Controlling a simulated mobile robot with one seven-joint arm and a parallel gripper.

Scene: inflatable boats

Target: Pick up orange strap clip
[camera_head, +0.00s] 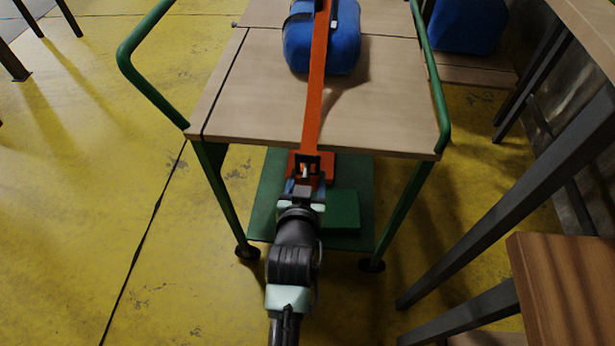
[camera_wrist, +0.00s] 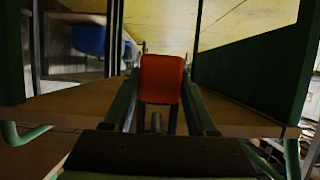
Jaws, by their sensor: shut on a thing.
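The orange strap clip (camera_head: 326,164) is at the front edge of the cart's wooden top in the head view, partly hidden by my gripper (camera_head: 304,178). A long orange strap (camera_head: 317,75) runs from the clip area back over a blue bundle (camera_head: 342,42) on the cart top. In the wrist view the orange clip (camera_wrist: 161,78) sits between the two fingers of my gripper (camera_wrist: 161,92), which are shut on it.
The cart's wooden top (camera_head: 240,100) has green handles (camera_head: 140,80) at both sides. A green box (camera_head: 341,209) is on the lower green shelf (camera_head: 268,190). A wooden table or stool (camera_head: 565,285) stands at right.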

